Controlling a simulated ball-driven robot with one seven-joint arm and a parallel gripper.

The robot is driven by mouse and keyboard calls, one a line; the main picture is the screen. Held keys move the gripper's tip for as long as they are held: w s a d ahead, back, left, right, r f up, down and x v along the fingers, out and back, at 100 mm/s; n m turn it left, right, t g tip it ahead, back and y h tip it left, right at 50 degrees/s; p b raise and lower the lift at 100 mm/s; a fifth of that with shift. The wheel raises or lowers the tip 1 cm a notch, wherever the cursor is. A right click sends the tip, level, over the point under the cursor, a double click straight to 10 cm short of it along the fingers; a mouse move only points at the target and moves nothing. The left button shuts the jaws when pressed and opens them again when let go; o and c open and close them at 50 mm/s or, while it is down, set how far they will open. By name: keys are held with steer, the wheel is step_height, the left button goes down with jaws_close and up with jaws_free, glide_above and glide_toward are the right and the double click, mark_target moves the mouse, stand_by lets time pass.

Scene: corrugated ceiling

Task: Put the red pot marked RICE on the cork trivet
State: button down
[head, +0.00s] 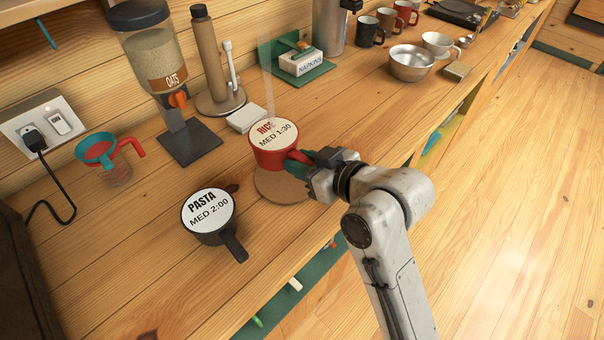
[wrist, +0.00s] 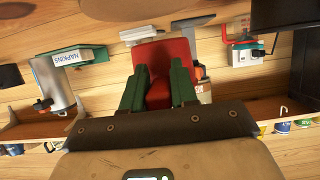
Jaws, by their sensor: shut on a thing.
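The red pot marked RICE (head: 264,157) has a white lid reading MED 1:30. In the head view it covers the far part of the round cork trivet (head: 279,191), whose near part is bare. I cannot tell whether the pot touches the trivet or hangs over it. The pot looks about level. My gripper (head: 297,163) is shut on the pot's handle at its near right side. In the wrist view the green fingers of my gripper (wrist: 158,88) flank the red handle (wrist: 160,58). The trivet cannot be made out there.
A dark pot marked PASTA (head: 208,212) stands to the left, handle toward the front edge. A white block (head: 245,118) is behind the red pot. An oats dispenser (head: 160,75), a paper-towel stand (head: 213,65) and a red-handled measuring cup (head: 116,165) stand behind and left. Bare counter lies to the right.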

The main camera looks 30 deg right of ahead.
steer(key=shift+w+d+f, duration=0.15)
steer(key=shift+w+f, duration=0.35)
steer(key=shift+f, duration=1.6)
steer(key=shift+f, duration=0.15)
steer(key=c, duration=0.9)
jaws_free()
